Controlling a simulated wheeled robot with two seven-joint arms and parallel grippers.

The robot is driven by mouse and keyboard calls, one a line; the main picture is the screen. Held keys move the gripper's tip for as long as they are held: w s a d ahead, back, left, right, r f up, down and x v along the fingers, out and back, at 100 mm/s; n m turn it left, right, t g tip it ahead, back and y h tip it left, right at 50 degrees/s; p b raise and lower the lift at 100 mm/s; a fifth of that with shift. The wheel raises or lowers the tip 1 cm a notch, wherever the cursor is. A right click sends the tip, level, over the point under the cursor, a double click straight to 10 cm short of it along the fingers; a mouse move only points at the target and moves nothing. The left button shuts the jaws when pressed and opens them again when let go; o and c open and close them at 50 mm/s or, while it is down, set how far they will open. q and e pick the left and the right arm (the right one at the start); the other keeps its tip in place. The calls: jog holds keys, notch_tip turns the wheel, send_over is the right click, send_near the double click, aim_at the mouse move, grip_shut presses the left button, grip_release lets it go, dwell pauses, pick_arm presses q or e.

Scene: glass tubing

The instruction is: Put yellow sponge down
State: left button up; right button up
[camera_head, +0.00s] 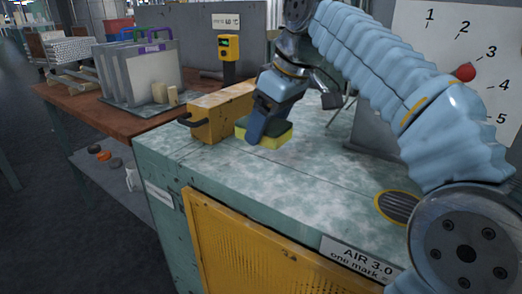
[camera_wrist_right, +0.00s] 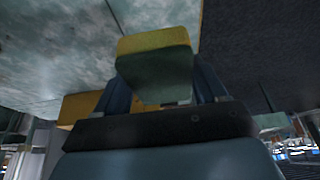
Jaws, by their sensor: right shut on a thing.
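The yellow sponge (camera_head: 271,137) has a dark green layer. In the head view it is at the far left part of the mottled green-grey bench top, beside the yellow box. My right gripper (camera_head: 262,128) is shut on it, reaching down from above. In the right wrist view the sponge (camera_wrist_right: 153,66) sits between the two fingers of the right gripper (camera_wrist_right: 160,90). Whether the sponge touches the bench top or hangs just above it, I cannot tell. My left gripper is not in view.
A yellow box with a dark handle (camera_head: 217,115) stands just left of the sponge. A yellow device on a post (camera_head: 229,48) is behind. A round vent (camera_head: 398,207) lies at the right. The front middle of the bench top (camera_head: 280,190) is clear.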

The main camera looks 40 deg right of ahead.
aim_at(276, 118)
jog(key=w+f, duration=0.1)
jog(key=w+d+f, duration=0.1)
jog(key=f, duration=0.1)
jog(key=w+f, duration=0.1)
jog(key=f, duration=0.1)
jog(key=shift+w+d+b, duration=0.3)
jog(key=shift+s+d+b+x, duration=0.15)
jog(key=shift+x, duration=0.8)
jog(key=shift+s+d+b+x, duration=0.15)
jog(key=shift+d+x, duration=0.05)
jog(key=shift+x, duration=0.8)
jog(key=shift+f, duration=0.15)
jog(key=shift+s+f+b, duration=0.1)
jog(key=shift+f+b, duration=0.2)
jog(key=shift+f, duration=0.1)
jog(key=o, duration=0.6)
jog(key=shift+c, duration=0.2)
jog(key=o, duration=0.4)
jog(key=shift+f, duration=0.2)
jog(key=shift+r, duration=0.15)
jog(key=p+v, duration=0.3)
jog(key=v, duration=1)
